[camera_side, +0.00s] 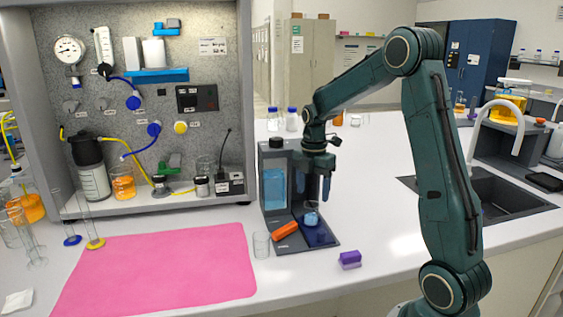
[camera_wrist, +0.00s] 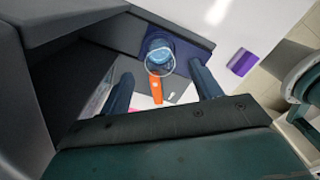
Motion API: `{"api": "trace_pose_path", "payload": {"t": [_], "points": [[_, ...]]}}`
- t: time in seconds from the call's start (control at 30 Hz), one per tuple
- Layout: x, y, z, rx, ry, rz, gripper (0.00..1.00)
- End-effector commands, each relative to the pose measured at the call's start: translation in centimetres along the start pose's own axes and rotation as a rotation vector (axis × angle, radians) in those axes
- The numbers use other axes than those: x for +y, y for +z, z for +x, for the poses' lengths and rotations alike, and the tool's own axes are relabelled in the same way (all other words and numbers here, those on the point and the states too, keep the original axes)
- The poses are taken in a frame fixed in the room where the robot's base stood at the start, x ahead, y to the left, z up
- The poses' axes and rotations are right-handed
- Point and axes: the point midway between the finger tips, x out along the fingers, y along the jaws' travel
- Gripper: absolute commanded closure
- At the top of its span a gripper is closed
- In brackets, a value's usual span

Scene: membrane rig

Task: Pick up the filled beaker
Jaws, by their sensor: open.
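The filled beaker (camera_side: 311,218) is a small clear glass with blue liquid. It stands upright on the dark blue pad of a grey dispenser stand (camera_side: 322,245); it also shows in the wrist view (camera_wrist: 159,58), near the top middle. My gripper (camera_side: 313,196) points down just above the beaker, fingers apart and empty. In the wrist view the beaker appears between and beyond the fingertips (camera_wrist: 162,70). I cannot tell exactly how far above its rim they are.
The stand's blue-filled tank (camera_side: 274,188) rises left of my gripper. An orange object (camera_side: 285,230) lies by the beaker. An empty glass (camera_side: 261,245) stands left of the stand, and a purple block (camera_side: 350,259) lies at front right. A pink mat (camera_side: 160,270) covers the left bench.

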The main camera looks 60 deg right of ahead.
Motion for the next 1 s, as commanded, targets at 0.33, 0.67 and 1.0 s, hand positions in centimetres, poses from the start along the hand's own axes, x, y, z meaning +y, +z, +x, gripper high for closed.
{"api": "trace_pose_path", "payload": {"t": [0.33, 0.67, 1.0], "points": [[0.0, 0.0, 1.1, 0.000, 0.000, 0.000, 0.36], [0.0, -0.2, 3.6, 0.002, -0.004, 0.000, 0.36], [0.1, -0.3, 6.2, 0.000, 0.000, 0.000, 0.36]]}}
